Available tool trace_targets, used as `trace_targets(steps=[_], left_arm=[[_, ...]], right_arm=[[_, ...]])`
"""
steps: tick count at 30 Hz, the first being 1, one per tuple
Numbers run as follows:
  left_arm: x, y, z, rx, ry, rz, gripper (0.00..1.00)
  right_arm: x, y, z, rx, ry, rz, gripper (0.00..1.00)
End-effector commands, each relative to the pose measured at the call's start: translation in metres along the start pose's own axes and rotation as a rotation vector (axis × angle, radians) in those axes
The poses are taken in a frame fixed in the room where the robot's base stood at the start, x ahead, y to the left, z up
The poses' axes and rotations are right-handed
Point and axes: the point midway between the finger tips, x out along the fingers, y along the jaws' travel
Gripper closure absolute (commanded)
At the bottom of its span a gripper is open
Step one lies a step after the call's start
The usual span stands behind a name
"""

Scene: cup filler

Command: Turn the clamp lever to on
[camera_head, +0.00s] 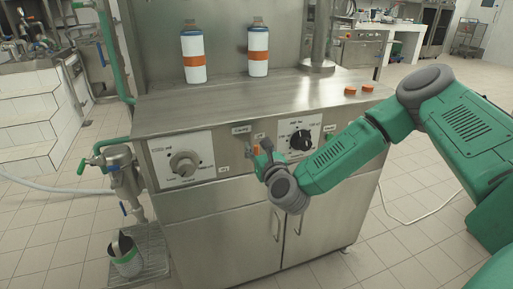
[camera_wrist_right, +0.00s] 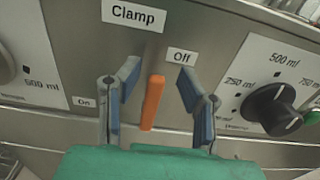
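The orange clamp lever (camera_wrist_right: 152,102) is on the steel front panel below the "Clamp" label (camera_wrist_right: 134,15). It is nearly upright, its top leaning slightly right toward the "Off" label (camera_wrist_right: 181,56). The "On" label (camera_wrist_right: 84,102) is at lower left. In the head view the lever (camera_head: 256,149) is partly hidden by my right gripper (camera_head: 263,151). In the wrist view my right gripper (camera_wrist_right: 158,76) is open, with one blue-padded finger on each side of the lever and visible gaps on both sides. My left gripper is not in view.
A black volume knob (camera_wrist_right: 272,108) is close to the right finger. A large grey dial (camera_head: 184,163) is on the panel's left. Two white bottles (camera_head: 194,54) (camera_head: 258,50) and orange buttons (camera_head: 351,90) are on the steel top.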

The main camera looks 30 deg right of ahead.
Motion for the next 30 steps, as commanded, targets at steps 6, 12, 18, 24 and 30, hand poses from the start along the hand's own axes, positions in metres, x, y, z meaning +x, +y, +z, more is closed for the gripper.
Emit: trace_targets(steps=[6,12,18,24,30], left_arm=[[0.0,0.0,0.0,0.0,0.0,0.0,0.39],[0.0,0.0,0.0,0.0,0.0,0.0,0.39],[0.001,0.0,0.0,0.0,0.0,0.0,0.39],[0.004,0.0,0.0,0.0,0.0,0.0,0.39],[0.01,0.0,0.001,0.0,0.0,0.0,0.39]], right_arm=[[-0.001,0.002,0.001,-0.002,-0.001,0.001,0.91],[-0.001,0.002,0.001,-0.002,-0.001,0.001,1.0],[-0.001,0.002,0.001,-0.017,-0.002,0.003,1.0],[-0.001,0.007,0.0,-0.096,-0.002,0.003,1.0],[-0.002,0.016,-0.002,-0.246,-0.002,0.003,1.0]])
